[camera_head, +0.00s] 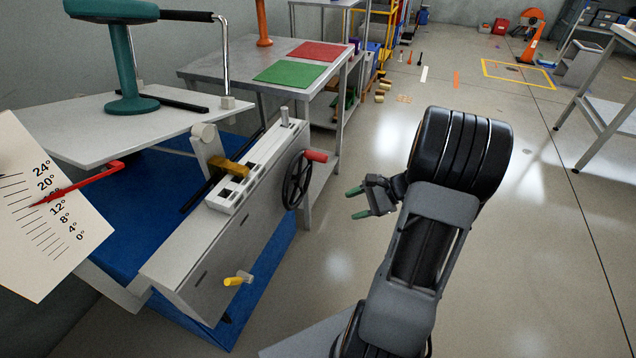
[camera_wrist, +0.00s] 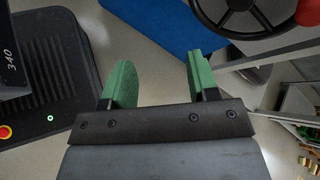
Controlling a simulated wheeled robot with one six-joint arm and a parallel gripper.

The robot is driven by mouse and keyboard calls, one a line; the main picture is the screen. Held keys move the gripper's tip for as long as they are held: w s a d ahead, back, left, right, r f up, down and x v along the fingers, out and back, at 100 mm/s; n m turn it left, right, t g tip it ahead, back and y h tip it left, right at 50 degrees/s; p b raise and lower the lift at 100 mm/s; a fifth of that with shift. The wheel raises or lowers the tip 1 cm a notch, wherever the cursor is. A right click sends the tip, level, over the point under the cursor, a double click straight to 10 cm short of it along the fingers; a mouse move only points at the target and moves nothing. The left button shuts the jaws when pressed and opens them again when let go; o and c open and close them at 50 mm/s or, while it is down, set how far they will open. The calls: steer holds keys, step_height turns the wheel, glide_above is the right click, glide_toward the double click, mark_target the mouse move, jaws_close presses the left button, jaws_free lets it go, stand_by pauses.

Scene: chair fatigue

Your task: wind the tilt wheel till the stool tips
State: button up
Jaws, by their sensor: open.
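The tilt wheel, a black handwheel (camera_head: 297,180) with a red handle (camera_head: 316,156), is on the right end of the grey test rig (camera_head: 215,245). The wheel also shows at the top right of the wrist view (camera_wrist: 240,22), with part of the red handle (camera_wrist: 309,10). The teal stool (camera_head: 125,60) stands on its round base on the white tilting plate (camera_head: 90,130). The red pointer (camera_head: 75,185) lies between 12° and 20° on the scale card (camera_head: 35,240). My gripper (camera_head: 357,202) is open and empty, right of the wheel and apart from it; its green fingertips show in the wrist view (camera_wrist: 158,70).
A yellow-ended lever (camera_head: 237,280) sticks out low on the rig. Behind is a metal table (camera_head: 225,70) with green (camera_head: 289,72) and red (camera_head: 317,51) mats. A blue mat (camera_head: 270,270) lies under the rig. Open floor lies to the right.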

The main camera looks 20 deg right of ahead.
steer(key=w+d+m+t+y, duration=0.1)
steer(key=w+d+m+t, duration=0.3)
steer(key=t, duration=0.1)
steer(key=m+t+y, duration=0.1)
steer(key=t, duration=0.2)
glide_toward(327, 159)
steer(key=b+x, duration=0.3)
steer(key=x, duration=0.9)
steer(key=shift+w+a, duration=0.2)
steer(key=shift+w, duration=0.1)
steer(key=shift+f, duration=0.1)
jaws_close()
